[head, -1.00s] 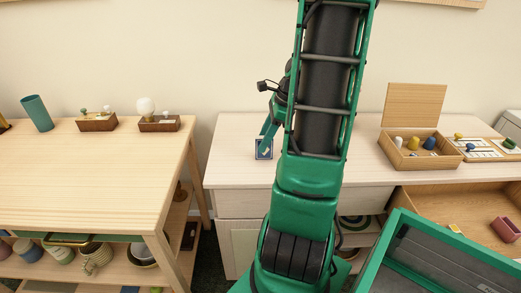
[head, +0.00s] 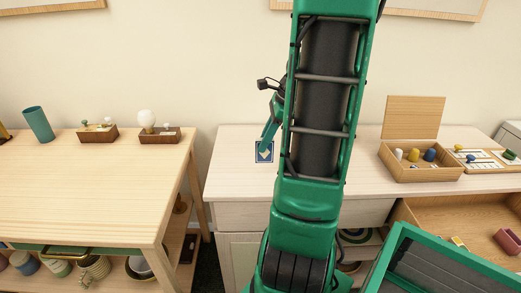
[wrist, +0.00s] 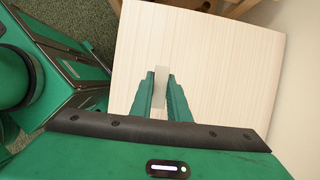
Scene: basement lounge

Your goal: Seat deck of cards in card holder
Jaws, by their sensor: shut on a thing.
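The deck of cards (head: 264,154) shows in the head view as a small dark blue block with a pale pattern, at the left part of the whitish counter (head: 236,176). My gripper (wrist: 161,94) is shut on the deck. In the wrist view the deck (wrist: 160,80) is a narrow pale grey edge between the two green fingers, over the bare counter top. In the head view, green finger parts show just above the deck. I cannot tell whether the deck touches the counter. I cannot make out a card holder; my arm hides the counter's middle.
An open wooden box (head: 420,160) with coloured pieces stands on the counter at right, beside a game board (head: 487,160). Below it is an open drawer (head: 460,220). A wooden table (head: 85,190) at left bears a green cup (head: 38,124) and small wooden stands.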

